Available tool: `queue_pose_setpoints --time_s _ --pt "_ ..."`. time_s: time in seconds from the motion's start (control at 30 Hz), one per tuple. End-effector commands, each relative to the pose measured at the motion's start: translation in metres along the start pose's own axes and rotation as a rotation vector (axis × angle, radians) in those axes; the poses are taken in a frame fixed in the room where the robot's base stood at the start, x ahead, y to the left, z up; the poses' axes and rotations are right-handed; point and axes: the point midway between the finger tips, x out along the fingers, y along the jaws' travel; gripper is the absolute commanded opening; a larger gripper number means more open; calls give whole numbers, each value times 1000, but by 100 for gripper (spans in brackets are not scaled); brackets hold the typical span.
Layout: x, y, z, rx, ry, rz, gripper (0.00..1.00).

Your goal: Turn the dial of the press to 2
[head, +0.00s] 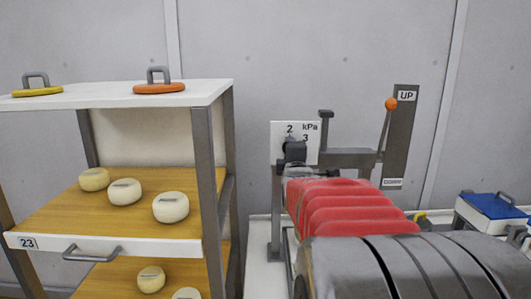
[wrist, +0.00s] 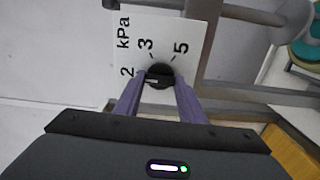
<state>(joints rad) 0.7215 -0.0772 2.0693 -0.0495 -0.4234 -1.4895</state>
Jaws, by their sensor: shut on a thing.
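The press's dial is a black round knob (wrist: 159,76) on a white plate (wrist: 165,30) marked kPa with 2, 3 and 5, seen turned sideways in the wrist view. A pale pointer mark on the knob points left, toward the 2. My gripper (wrist: 160,84) has its two purple fingers closed on opposite sides of the knob. In the head view the plate (head: 279,150) shows 2 at the top and 3 to its right; my gripper (head: 294,152) covers most of the dial and the plate's lower part.
Right of the dial, the press has an orange-knobbed lever (head: 391,104), raised by the UP label. A shelf rack (head: 205,150) with several pale cheeses (head: 170,207) stands on the left, with orange (head: 159,88) and yellow (head: 38,91) handled discs on top. A blue-lidded box (head: 492,206) sits right.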

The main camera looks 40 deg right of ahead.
Motion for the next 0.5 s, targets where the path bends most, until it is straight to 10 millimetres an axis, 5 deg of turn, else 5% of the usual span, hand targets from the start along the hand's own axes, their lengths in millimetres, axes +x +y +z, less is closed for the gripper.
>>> queue_pose_setpoints --time_s 0.5 --pt "0 -2 -4 -56 8 -3 14"
